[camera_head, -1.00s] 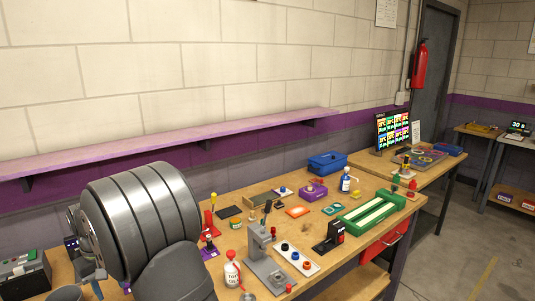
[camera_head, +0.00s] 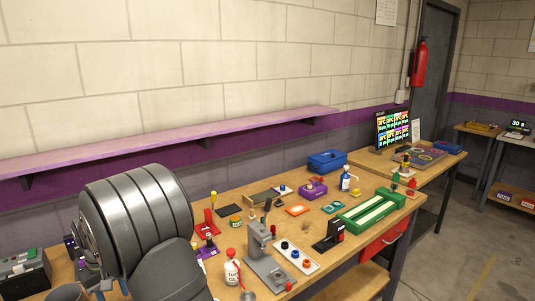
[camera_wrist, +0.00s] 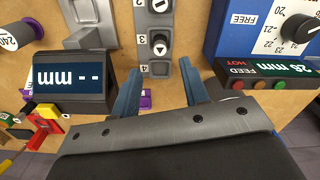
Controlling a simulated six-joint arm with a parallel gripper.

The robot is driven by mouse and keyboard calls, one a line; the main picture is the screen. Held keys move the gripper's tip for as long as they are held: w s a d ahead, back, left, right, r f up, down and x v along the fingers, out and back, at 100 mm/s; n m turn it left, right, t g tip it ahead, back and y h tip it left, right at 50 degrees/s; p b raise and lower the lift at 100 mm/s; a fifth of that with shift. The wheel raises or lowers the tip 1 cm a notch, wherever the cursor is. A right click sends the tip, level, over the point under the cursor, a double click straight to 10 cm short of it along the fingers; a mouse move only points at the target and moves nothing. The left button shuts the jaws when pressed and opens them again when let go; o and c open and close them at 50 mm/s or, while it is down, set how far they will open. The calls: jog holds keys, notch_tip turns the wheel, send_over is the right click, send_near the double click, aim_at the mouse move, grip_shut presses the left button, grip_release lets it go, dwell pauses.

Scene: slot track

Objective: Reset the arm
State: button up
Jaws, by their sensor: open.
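My gripper (camera_wrist: 163,88) shows in the wrist view as two blue-grey fingers set well apart, with nothing held between them. Past the fingertips stands a grey panel with numbered knobs (camera_wrist: 158,42), apart from the fingers as far as I can tell. In the head view my large grey arm fills the lower left, and it largely hides my gripper and the bench behind it.
In the wrist view, a dark display (camera_wrist: 72,80) stands left of the fingers and a blue dial box (camera_wrist: 238,30) right. In the head view, the bench (camera_head: 330,185) holds a green slotted track (camera_head: 370,207), a blue bin (camera_head: 327,162) and a white bottle (camera_head: 232,268). A shelf (camera_head: 170,146) runs along the wall.

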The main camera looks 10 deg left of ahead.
jog(key=w+d+r+m, duration=0.15)
jog(key=w+d, duration=0.25)
jog(key=d, duration=0.7)
jog(key=w+d+r+m, duration=0.1)
jog(key=w+d+m, duration=0.2)
jog(key=d, duration=0.9)
jog(key=a+f, duration=0.2)
jog(key=a, duration=0.1)
jog(key=s+a+f, duration=0.1)
jog(key=a+f, duration=0.1)
jog(key=a, duration=0.2)
jog(key=s+a+f, duration=0.1)
jog(key=a, duration=0.2)
jog(key=shift+s+a+f, duration=0.15)
jog(key=shift+f, duration=0.25)
jog(key=f, duration=0.1)
jog(key=a+f, duration=0.1)
jog(key=f, duration=0.1)
jog(key=shift+s, duration=0.1)
jog(key=shift+f, duration=0.65)
